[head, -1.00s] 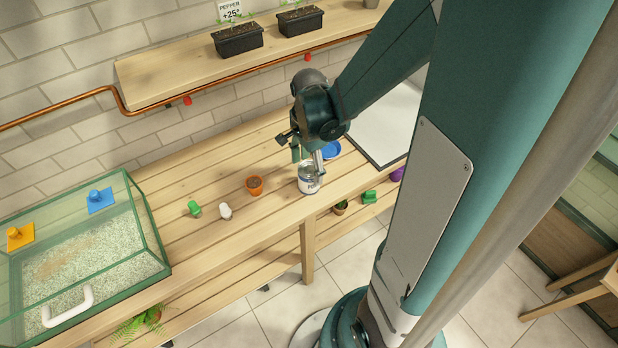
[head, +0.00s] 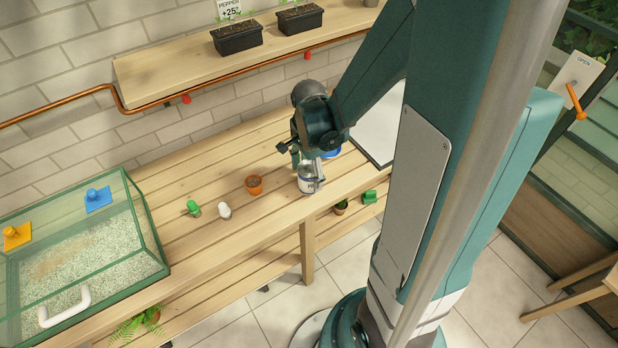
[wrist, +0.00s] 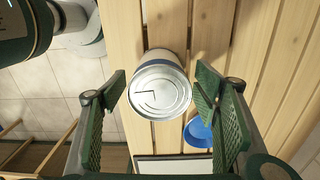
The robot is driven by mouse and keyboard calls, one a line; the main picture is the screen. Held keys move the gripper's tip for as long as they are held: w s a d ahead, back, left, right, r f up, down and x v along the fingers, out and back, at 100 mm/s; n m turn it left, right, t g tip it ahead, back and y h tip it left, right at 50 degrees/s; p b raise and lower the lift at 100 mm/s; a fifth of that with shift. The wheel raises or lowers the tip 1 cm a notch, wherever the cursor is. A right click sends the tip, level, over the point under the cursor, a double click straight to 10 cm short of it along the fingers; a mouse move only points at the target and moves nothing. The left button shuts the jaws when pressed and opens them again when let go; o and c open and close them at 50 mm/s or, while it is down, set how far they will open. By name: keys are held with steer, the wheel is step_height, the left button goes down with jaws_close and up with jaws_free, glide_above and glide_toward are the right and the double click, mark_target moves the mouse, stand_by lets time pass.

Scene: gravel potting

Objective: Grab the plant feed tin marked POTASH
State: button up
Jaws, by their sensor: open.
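A tin (head: 307,184) with a white and blue side and a silver lid stands upright on the wooden bench, near its front edge. In the wrist view its round lid (wrist: 159,92) faces me, and I cannot read any marking on it. My gripper (head: 310,168) is open right at the tin. In the wrist view the green pads of my gripper (wrist: 165,118) are spread to the left and right of the tin, with gaps on both sides. The far finger is partly hidden in the head view.
A blue round object (wrist: 198,132) lies close to the tin, near the right finger. A terracotta pot (head: 254,185), a white item (head: 225,211) and a green item (head: 193,208) stand to the left. A glass-sided gravel box (head: 90,262) fills the left end.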

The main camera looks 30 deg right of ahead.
steer(key=shift+f+b, duration=0.5)
steer(key=shift+f, duration=1.5)
steer(key=shift+c, duration=0.3)
steer(key=c, duration=1.1)
